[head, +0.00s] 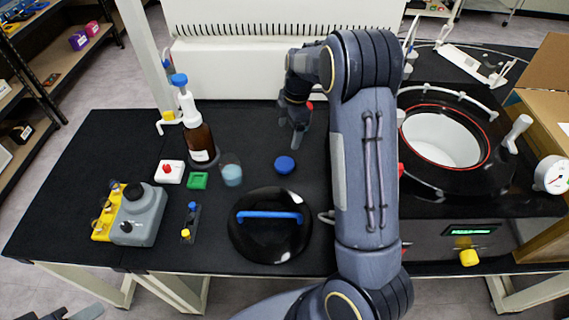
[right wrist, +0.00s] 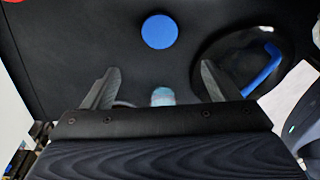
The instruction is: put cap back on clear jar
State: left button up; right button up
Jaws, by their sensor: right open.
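The clear jar (head: 231,175) stands on the black bench with pale blue contents, and its top looks uncapped. A pale blue thing (right wrist: 162,97), which looks like the jar, shows between the fingers in the right wrist view. A round blue cap (head: 284,165) lies flat on the bench right of the jar; it also shows in the right wrist view (right wrist: 158,32). My right gripper (head: 299,138) is open and empty, pointing down behind the cap, apart from it. Part of my left gripper (head: 70,313) shows at the bottom left edge, cut off by the frame.
A round black lid with a blue handle (head: 270,226) lies in front of the cap. The freeze dryer (head: 450,205) is right of my right arm.

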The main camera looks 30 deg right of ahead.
jog(key=p, duration=0.1)
send_over(285, 163)
jog(key=f, duration=0.5)
jog(key=d+f, duration=0.1)
jog(key=f, duration=0.2)
jog(key=shift+s+f, duration=0.15)
jog(key=shift+a, duration=0.1)
jog(key=f, duration=0.1)
jog(key=f+p, duration=0.1)
jog(key=f, duration=0.3)
jog(key=shift+a, duration=0.35)
jog(key=c, duration=1)
